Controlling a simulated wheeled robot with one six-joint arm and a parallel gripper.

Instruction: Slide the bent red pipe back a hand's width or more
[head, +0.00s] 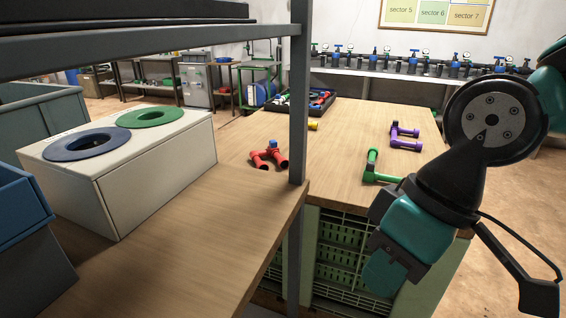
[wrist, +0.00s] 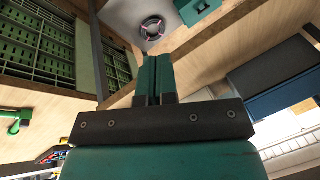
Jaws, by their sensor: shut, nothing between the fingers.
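The bent red pipe (head: 266,158) lies on the wooden bench top in the head view, left of centre, close behind the grey upright post. A small blue part shows at its back end. My gripper (head: 384,275) hangs at the lower right in the head view, in front of the bench and well apart from the red pipe. In the wrist view my gripper (wrist: 153,62) has its two teal fingers together with nothing between them. I cannot make out the red pipe in the wrist view.
A green pipe (head: 371,168) and a purple pipe (head: 405,138) lie on the bench's right side. A black tray (head: 331,102) of parts stands behind. The grey post (head: 298,95) stands in front. A white box (head: 150,165) with round openings is left. Bare wood lies mid-bench.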

